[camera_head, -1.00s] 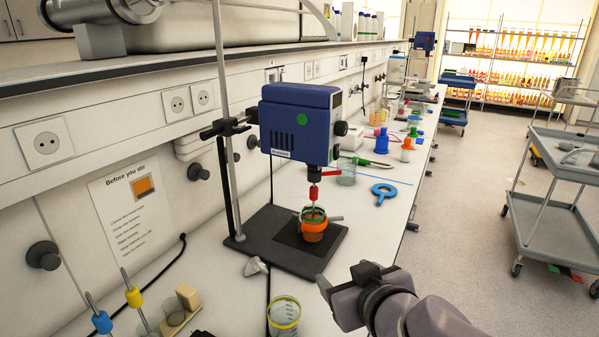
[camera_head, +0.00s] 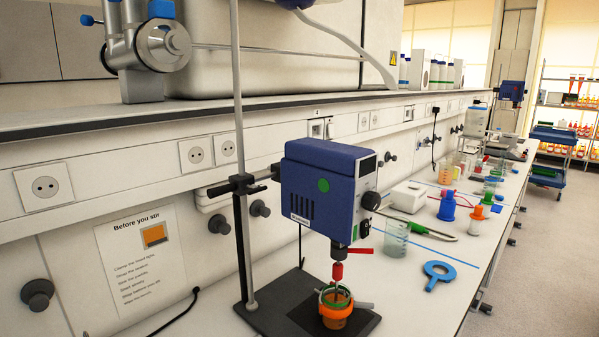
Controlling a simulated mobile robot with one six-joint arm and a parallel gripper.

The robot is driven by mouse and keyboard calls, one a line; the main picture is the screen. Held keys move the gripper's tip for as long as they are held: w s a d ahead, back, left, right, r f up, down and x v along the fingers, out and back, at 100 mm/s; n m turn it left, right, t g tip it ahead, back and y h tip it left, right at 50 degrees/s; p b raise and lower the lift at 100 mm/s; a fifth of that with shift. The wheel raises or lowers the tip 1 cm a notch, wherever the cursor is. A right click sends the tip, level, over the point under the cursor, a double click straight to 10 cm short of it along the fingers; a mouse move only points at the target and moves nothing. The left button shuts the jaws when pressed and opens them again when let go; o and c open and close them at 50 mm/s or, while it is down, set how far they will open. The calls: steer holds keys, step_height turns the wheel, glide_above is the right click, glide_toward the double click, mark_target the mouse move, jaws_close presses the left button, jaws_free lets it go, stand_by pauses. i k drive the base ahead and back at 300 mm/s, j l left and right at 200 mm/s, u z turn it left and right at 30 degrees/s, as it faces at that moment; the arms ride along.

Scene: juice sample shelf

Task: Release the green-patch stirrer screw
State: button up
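A black knob (camera_head: 371,201) sits on the motor's right side. Below its chuck, a red-collared shaft (camera_head: 338,271) reaches down into a small vessel with an orange lower band (camera_head: 337,315) on the dark base plate (camera_head: 275,312). My gripper is not in view.
A notice (camera_head: 140,262) and sockets (camera_head: 45,187) are on the wall behind. A shelf edge (camera_head: 250,102) runs above. The bench front is clear near the ring tool.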

mark_target(252, 189)
steer(key=i+l+u, duration=0.25)
steer(key=l+u, duration=0.2)
steer(key=l, duration=0.2)
steer(key=i+l+u, duration=0.15)
steer(key=l+u, duration=0.35)
steer(key=l, duration=0.2)
steer(key=l+u, duration=0.45)
steer(key=l, duration=0.25)
steer(key=k+l+u, duration=0.1)
steer(key=l+u, duration=0.35)
steer(key=l, duration=0.3)
steer(key=k+l+u, duration=0.2)
steer(key=l+u, duration=0.3)
steer(key=l, duration=0.2)
steer(key=k+j, duration=0.15)
steer(key=j, duration=0.3)
